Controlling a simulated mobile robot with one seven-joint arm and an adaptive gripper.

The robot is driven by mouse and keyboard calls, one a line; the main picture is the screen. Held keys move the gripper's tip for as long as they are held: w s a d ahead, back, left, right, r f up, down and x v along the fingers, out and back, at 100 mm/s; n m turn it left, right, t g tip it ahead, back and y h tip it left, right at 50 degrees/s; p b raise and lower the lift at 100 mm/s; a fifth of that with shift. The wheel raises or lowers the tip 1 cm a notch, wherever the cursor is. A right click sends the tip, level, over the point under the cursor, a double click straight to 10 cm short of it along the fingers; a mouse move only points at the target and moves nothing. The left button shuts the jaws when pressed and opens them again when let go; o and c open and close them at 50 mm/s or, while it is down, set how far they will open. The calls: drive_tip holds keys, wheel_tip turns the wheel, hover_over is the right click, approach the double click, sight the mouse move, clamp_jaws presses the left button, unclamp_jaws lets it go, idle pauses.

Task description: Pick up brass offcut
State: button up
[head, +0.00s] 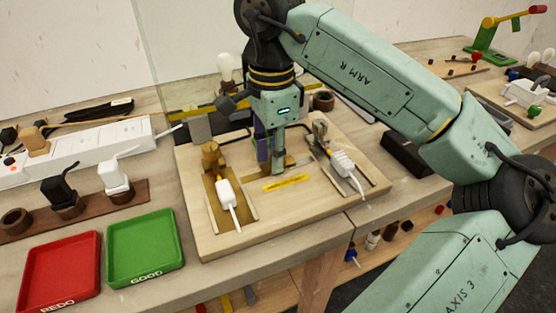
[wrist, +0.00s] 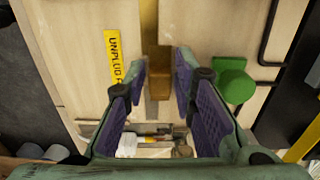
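A brass-coloured block (wrist: 159,86), seemingly the brass offcut, shows in the wrist view between the two fingers of my gripper (wrist: 160,90). A narrow brass-coloured strip (wrist: 149,22) runs above it in that picture. The fingers, with purple pads, stand apart on either side of the block, and gaps show. In the head view my gripper (head: 269,162) points down low over the wooden board (head: 240,238), behind a yellow label (head: 285,182). The block cannot be made out there; the gripper seems to hide it.
A green knob (wrist: 235,82) stands close beside the right finger in the wrist view. White plugs (head: 226,192) (head: 343,163) flank my gripper on the board. A red tray (head: 60,268) and a green tray (head: 145,247) lie to the left. A bulb (head: 229,67) stands behind.

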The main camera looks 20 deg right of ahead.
clamp_jaws()
drive_tip(key=shift+r, duration=0.25)
